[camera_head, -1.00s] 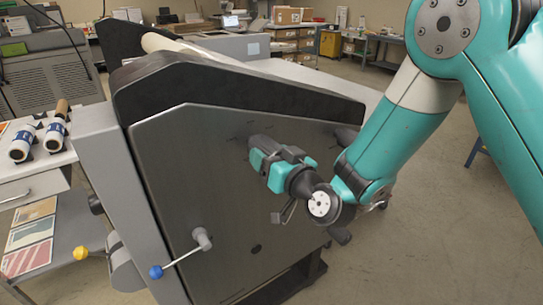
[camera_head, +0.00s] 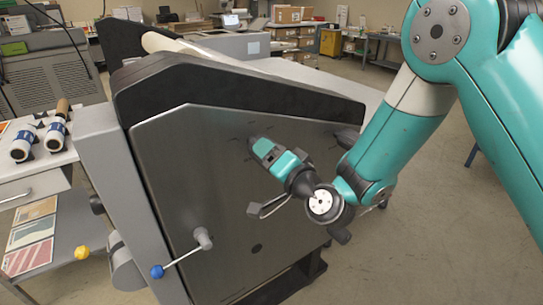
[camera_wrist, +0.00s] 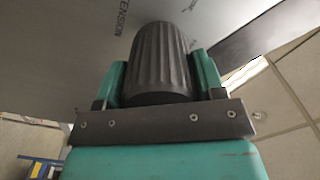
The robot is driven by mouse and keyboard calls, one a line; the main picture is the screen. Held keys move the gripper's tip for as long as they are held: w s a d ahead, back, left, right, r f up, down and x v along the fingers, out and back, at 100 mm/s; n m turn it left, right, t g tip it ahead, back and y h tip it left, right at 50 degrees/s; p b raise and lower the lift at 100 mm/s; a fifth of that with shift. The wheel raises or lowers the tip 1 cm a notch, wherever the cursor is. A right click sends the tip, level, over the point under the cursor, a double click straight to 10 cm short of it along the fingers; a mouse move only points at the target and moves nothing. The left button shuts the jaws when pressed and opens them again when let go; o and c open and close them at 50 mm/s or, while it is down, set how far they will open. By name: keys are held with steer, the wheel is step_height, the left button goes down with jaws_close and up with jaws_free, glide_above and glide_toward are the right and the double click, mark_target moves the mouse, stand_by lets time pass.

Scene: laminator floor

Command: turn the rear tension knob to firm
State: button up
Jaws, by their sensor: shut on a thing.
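The rear tension knob (camera_wrist: 160,62) is a black ribbed knob on the laminator's grey side panel. In the wrist view it sits between the two teal fingers of my gripper (camera_wrist: 162,85), which is shut on it. The word "TENSION" is printed on the panel beside it, partly cut off. In the head view my gripper (camera_head: 266,148) reaches the upper middle of the panel (camera_head: 190,150), and the knob is mostly hidden behind the fingers. The knob's pointer and the firm mark cannot be read.
A second black knob (camera_head: 347,138) sits at the panel's right edge, near my arm. A crank lever with a blue ball (camera_head: 157,271) sticks out low on the panel. A yellow-ended lever (camera_head: 82,252) stands at left. The floor at right is clear.

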steer(key=shift+m, duration=0.3)
stand_by(0.4)
steer(key=o, duration=0.9)
